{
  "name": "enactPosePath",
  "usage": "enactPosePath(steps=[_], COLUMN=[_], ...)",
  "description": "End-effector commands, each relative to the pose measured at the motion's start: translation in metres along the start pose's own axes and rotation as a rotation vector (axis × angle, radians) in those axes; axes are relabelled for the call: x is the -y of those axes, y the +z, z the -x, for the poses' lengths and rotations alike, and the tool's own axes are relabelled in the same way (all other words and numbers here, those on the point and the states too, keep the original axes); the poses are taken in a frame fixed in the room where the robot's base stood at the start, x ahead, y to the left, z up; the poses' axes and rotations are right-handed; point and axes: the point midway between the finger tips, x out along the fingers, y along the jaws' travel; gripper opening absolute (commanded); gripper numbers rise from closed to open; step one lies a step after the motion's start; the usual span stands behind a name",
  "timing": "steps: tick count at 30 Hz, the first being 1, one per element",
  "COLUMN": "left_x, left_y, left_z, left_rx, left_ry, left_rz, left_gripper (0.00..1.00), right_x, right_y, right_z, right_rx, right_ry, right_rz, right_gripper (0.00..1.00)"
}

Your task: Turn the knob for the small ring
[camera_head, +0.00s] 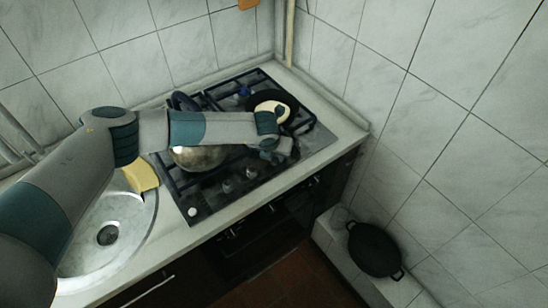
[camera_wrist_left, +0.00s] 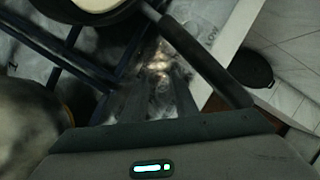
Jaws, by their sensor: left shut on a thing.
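The gas hob (camera_head: 210,205) has a row of knobs along its front edge. Three pale knobs show in the head view: a left one (camera_head: 193,211), a middle one (camera_head: 225,187) and another one (camera_head: 251,172). My left gripper (camera_head: 282,156) is at the right end of this row, low over the hob, shut on what looks like a knob there. The gripper hides that knob in the head view. In the left wrist view the fingers (camera_wrist_left: 158,98) reach down to the shiny hob surface, and the knob between them is too dark to make out. My right gripper is not in view.
A dark pan (camera_head: 290,99) with pale contents stands at the back right; its handle (camera_wrist_left: 205,62) passes close beside my fingers. A metal pot (camera_head: 198,158) stands on the left, under my forearm. A yellow sponge (camera_head: 141,174) lies by the sink (camera_head: 130,215). A black pot (camera_head: 374,250) stands low at right.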

Motion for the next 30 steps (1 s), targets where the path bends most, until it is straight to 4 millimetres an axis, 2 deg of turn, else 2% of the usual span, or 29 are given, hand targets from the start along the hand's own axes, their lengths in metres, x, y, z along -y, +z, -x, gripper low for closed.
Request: enactPosePath(steps=[6,22,23,25,30], left_x=[0.0001,-0.0001,-0.0001,0.0,0.0005], left_y=[-0.0003,0.0005,0.0005,0.0004,0.0001], left_z=[-0.0015,0.0002,0.0002,0.0002,0.0001], left_rx=[0.0,0.0,0.0,0.0,-0.001], left_ry=[0.038,0.052,0.052,0.052,0.051], left_rz=[0.089,0.12,0.12,0.12,0.119], left_gripper=[0.04,0.04,0.29,0.45,0.45], right_x=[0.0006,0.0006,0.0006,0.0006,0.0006], right_y=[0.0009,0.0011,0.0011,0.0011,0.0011], right_z=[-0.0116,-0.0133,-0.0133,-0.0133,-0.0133], right_rx=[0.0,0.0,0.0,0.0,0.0], right_ry=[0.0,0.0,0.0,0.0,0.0], right_rz=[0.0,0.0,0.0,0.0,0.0], right_gripper=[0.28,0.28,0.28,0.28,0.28])
